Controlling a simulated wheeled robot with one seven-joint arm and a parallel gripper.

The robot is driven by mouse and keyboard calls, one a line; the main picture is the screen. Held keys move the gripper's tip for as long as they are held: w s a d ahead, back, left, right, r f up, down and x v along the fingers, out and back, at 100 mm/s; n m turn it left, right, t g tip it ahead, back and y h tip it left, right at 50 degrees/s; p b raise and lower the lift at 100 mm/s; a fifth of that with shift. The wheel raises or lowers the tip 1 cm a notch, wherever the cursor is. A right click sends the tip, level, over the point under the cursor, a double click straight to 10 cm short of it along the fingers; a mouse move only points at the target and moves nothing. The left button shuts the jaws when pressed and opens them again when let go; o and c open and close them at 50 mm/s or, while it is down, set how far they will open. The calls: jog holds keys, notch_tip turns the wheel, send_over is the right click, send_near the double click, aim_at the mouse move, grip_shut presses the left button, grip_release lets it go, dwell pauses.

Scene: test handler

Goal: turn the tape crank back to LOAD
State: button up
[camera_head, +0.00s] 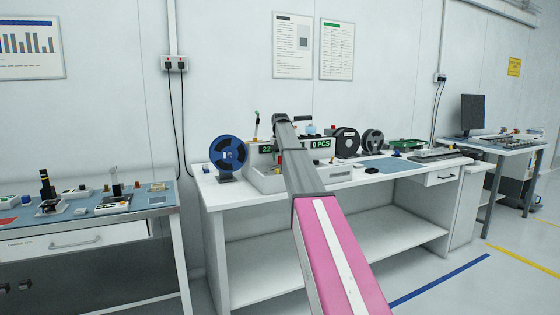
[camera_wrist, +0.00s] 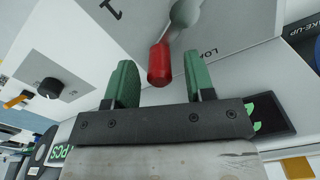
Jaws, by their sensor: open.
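In the wrist view, the tape crank has a grey hub (camera_wrist: 185,12) at the top edge and a red grip (camera_wrist: 160,64) pointing down the picture. My gripper (camera_wrist: 160,78) is open. Its green fingers stand on either side of the red grip, with visible room on both sides. Whether the grip lies at fingertip depth I cannot tell. The partly cut-off LOAD label (camera_wrist: 209,52) is on the panel right of the grip; a "1" is at upper left. In the head view, the white tape machine (camera_head: 322,172) stands on the bench, and my arm hides the crank and gripper.
In the wrist view, a black knob (camera_wrist: 49,88) and an orange lever (camera_wrist: 16,101) are at the left. In the head view, a blue reel (camera_head: 228,168) stands left of the machine and dark reels (camera_head: 347,142) right. A blue mat (camera_head: 388,165) lies on the white bench (camera_head: 225,195).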

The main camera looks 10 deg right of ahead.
notch_tip(320, 180, up, 9)
jog(key=shift+r, duration=0.2)
jog(key=shift+a, duration=0.1)
